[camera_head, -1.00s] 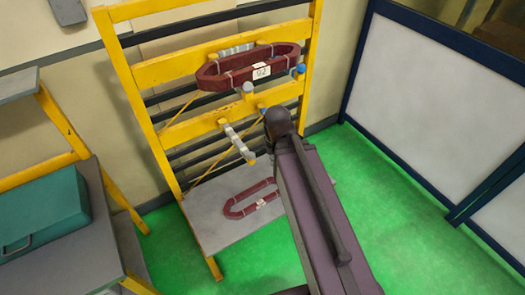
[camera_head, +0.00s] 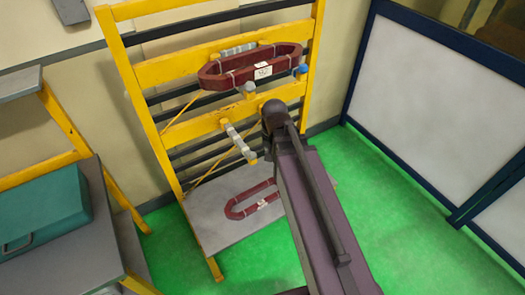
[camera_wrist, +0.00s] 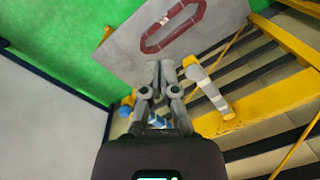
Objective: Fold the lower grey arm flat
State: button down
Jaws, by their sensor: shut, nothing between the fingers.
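The lower grey arm (camera_head: 238,142) sticks out from the lower yellow rail (camera_head: 195,127) of the rack, slanting down and outward to a yellow tip. In the wrist view the grey arm (camera_wrist: 208,86) lies just right of my gripper (camera_wrist: 166,66), with its base on the yellow rail. My gripper's fingers are together and hold nothing. A gap shows between the fingers and the grey arm in that view; I cannot tell the depth between them. In the head view my own wrist hides the fingers.
A dark red coil (camera_head: 250,68) hangs on the upper rail, near a blue knob (camera_head: 302,68). Another red coil (camera_head: 252,200) lies on the grey shelf (camera_head: 213,222) below. A teal case (camera_head: 45,213) rests on the bench at left. Green floor is clear at right.

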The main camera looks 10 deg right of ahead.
jog(key=w+d+f+m+y+b, duration=0.1)
jog(key=w+d+m+y+b, duration=0.1)
jog(key=w+m, duration=1)
jog(key=shift+w+d+f+m+y, duration=0.15)
jog(key=shift+w+d+m+y, duration=0.1)
jog(key=shift+d+m+y, duration=0.25)
jog(key=shift+a+f, duration=0.1)
jog(key=shift+a, duration=0.05)
jog(key=b+x, duration=0.9)
jog(key=shift+f, duration=0.35)
jog(key=shift+s, duration=0.1)
jog(key=shift+s, duration=0.1)
